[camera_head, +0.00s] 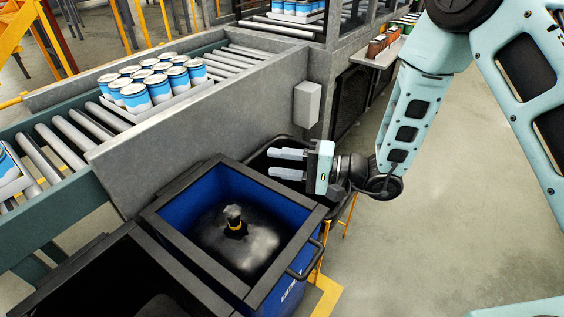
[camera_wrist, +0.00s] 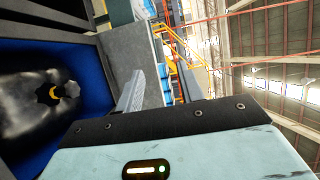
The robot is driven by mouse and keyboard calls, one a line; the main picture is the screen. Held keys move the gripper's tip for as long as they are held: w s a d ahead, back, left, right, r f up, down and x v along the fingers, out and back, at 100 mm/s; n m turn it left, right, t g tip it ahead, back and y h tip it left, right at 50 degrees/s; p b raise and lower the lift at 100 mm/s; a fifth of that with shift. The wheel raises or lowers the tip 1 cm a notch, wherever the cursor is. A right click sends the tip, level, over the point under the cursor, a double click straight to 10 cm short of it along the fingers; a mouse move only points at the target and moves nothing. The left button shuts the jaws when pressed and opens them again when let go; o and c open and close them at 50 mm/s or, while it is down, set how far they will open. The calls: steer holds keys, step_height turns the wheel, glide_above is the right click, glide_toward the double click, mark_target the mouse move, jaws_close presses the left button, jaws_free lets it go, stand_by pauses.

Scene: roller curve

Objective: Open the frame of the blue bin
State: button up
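The blue bin (camera_head: 291,291) stands below the conveyor with its blue inner walls showing. Its dark frame (camera_head: 183,257) lies flat around the top opening, with a black handle (camera_head: 305,263) at the right front corner. A dark bag with a tied neck and yellow band (camera_head: 235,228) sits inside. My gripper (camera_head: 288,163) is above the bin's far right corner, pointing left. Its two grey fingers are apart with nothing between them. In the wrist view, the bin's blue inside (camera_wrist: 86,75) and the bag (camera_wrist: 30,105) are at left. The fingers do not appear to touch the frame.
Another dark bin (camera_head: 130,270) stands close at the left front. A grey conveyor side wall (camera_head: 200,130) runs behind the bins. White-and-blue cans (camera_head: 150,85) stand on a tray on the rollers. A grey box (camera_head: 307,103) sticks out behind my gripper. Floor at right is clear.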

steer(key=b+v, duration=0.6)
steer(key=v, duration=1.1)
steer(key=shift+d, duration=0.2)
steer(key=shift+s, duration=0.1)
